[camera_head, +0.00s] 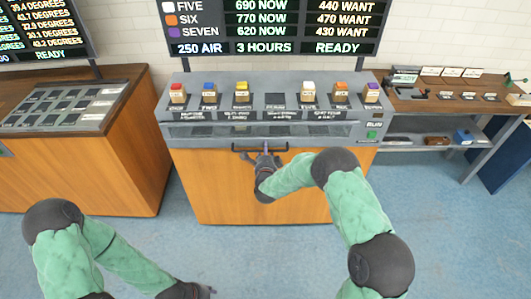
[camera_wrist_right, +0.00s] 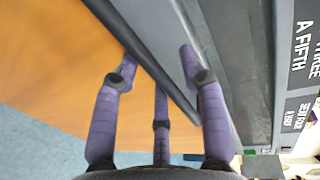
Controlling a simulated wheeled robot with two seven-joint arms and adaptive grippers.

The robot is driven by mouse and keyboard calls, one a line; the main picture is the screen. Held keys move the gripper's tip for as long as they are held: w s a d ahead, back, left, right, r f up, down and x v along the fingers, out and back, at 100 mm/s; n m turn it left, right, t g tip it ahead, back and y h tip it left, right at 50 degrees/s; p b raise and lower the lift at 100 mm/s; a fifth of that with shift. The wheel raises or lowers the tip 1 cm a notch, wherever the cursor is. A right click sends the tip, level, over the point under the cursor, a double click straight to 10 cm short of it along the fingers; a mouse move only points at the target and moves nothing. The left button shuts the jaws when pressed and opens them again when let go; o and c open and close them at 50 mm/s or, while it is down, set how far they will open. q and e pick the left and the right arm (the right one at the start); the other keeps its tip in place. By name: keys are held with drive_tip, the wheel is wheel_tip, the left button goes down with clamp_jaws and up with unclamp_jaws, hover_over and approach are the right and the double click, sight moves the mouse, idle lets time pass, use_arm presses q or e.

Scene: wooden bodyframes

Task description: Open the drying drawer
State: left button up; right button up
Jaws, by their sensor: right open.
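The drying drawer (camera_head: 200,132) is the grey front section of the middle cabinet, below a row of labels. It looks closed. Its dark bar handle (camera_head: 240,148) runs across the front, and it also crosses the right wrist view diagonally (camera_wrist_right: 150,65). My right gripper (camera_head: 265,155) is at the handle, with its purple fingers open (camera_wrist_right: 160,62). In the wrist view the bar passes between the fingers, one on each side; I cannot tell whether they touch it. My left gripper (camera_head: 200,291) is low at the bottom edge, away from the cabinet, its fingers barely visible.
Several small wooden blocks with coloured tops (camera_head: 241,93) stand on the cabinet top. A green RUN button (camera_head: 372,135) is at its right. A wooden counter (camera_head: 75,165) stands left, and a shelved bench (camera_head: 440,100) right. The blue floor (camera_head: 450,230) ahead is clear.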

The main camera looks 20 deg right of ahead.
clamp_jaws()
drive_tip(key=shift+s, duration=0.1)
drive_tip(key=f+v, duration=0.1)
drive_tip(key=v, duration=0.7)
drive_tip(key=f+p+v, duration=0.1)
drive_tip(key=f+v, duration=0.1)
drive_tip(key=v, duration=0.7)
drive_tip(key=shift+s+a+f, duration=0.2)
drive_tip(key=shift+s+f, duration=0.1)
drive_tip(key=shift+f, duration=0.05)
unclamp_jaws()
drive_tip(key=shift+r, duration=0.1)
